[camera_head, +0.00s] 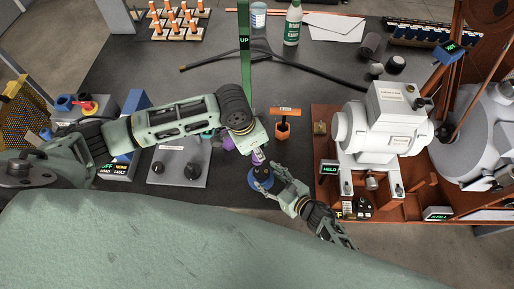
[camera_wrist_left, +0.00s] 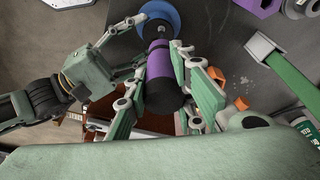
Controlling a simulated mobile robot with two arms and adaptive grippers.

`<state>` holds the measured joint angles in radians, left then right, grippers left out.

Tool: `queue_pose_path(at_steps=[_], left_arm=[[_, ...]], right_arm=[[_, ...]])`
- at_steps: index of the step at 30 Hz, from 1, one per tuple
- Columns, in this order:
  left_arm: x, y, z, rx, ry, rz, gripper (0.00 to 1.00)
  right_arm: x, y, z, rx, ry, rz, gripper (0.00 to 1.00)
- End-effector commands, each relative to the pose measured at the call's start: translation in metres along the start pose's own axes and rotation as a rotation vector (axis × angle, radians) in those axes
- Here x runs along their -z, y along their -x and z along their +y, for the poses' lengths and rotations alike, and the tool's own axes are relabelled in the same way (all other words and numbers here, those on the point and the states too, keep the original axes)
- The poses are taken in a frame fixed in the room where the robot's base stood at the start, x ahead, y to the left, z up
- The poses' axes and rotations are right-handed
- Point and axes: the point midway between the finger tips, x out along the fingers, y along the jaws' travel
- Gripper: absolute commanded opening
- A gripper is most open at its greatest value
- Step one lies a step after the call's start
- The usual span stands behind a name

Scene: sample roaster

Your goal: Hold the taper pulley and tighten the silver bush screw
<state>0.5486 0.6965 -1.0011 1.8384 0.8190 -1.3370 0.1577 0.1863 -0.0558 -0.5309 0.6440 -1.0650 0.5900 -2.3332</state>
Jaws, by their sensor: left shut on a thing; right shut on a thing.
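The blue taper pulley (camera_head: 260,179) is near the table's front edge, and its rim shows at the top of the left wrist view (camera_wrist_left: 150,12). My right gripper (camera_head: 271,181) is shut on the pulley from its right side. My left gripper (camera_head: 256,152) is shut on a purple and black tool (camera_wrist_left: 158,72), which also shows in the head view (camera_head: 257,158). The tool's purple end points at the middle of the pulley. The silver bush screw cannot be made out, and I cannot tell whether the tool's tip sits in it.
A green upright post (camera_head: 245,60) marked UP stands behind my left gripper. The grey control box (camera_head: 180,165) is on the left, and a white machine on a copper base (camera_head: 325,150) on the right.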

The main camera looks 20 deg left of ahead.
Motion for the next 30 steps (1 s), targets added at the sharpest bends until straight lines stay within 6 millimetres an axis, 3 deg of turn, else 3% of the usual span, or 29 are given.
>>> queue_pose_path(at_steps=[30], left_arm=[[0.0027,-0.0001,-0.0033,-0.282,-1.108,-0.03,0.0]], right_arm=[[0.0057,0.0007,0.0052,-0.006,-0.008,0.009,0.2]])
